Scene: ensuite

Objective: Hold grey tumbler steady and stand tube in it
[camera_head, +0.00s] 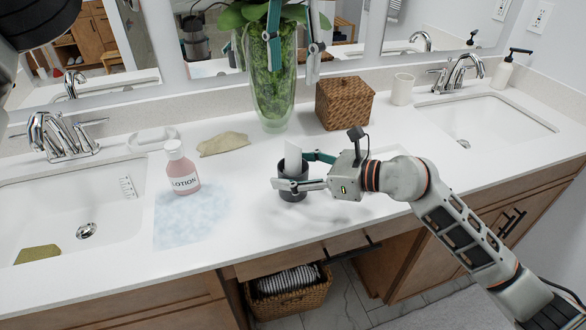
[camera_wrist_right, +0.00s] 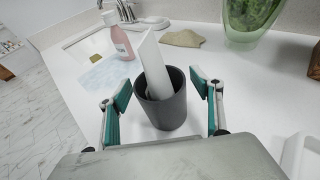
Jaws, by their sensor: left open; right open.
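The dark grey tumbler (camera_head: 293,197) stands upright on the white counter, in front of the glass vase. The white tube (camera_head: 292,157) is inside it, its upper part sticking out above the rim. In the right wrist view the tube (camera_wrist_right: 152,65) leans to the left within the tumbler (camera_wrist_right: 165,112). My right gripper (camera_head: 291,172) is open, with one finger on either side of the tumbler; the wrist view shows gaps between the fingers and its wall. My left gripper (camera_head: 293,68) is open and empty, high up in front of the vase and mirror.
A pink lotion bottle (camera_head: 182,170) stands left of the tumbler by a blue-white cloth (camera_head: 190,217). A beige cloth (camera_head: 223,144), glass vase (camera_head: 271,90), woven box (camera_head: 344,103) and cream cup (camera_head: 402,89) stand or lie behind. Sinks (camera_head: 80,215) flank the counter.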

